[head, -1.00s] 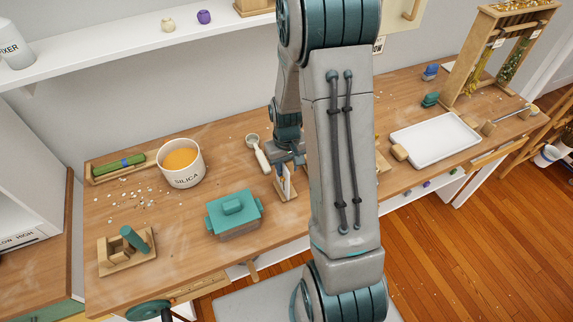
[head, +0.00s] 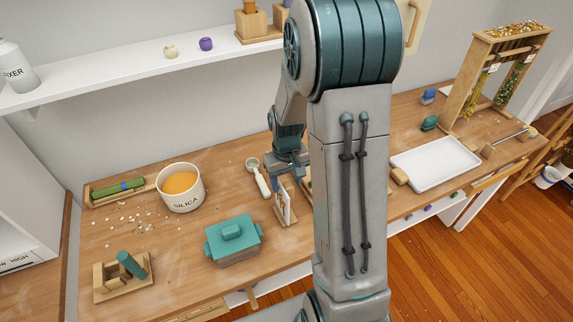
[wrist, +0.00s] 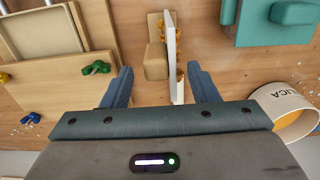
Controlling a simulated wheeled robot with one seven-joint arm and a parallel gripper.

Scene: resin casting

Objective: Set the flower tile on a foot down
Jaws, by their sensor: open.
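The flower tile (head: 290,205) is a thin white panel with orange flowers on one face. It stands upright on a small wooden foot (head: 279,214) on the bench, right of the teal-lidded box. In the wrist view the tile (wrist: 171,45) shows nearly edge-on, with the wooden foot (wrist: 155,60) at its left. My gripper (head: 290,180) is just above the tile. In the wrist view my gripper (wrist: 161,85) is open, and the tile's near end lies between the two fingers with a gap on each side. The arm hides the bench to the right.
The teal-lidded box (head: 233,238), SILICA pot (head: 181,188) and scoop (head: 258,176) stand around the tile. A white tray (head: 435,163) lies further right.

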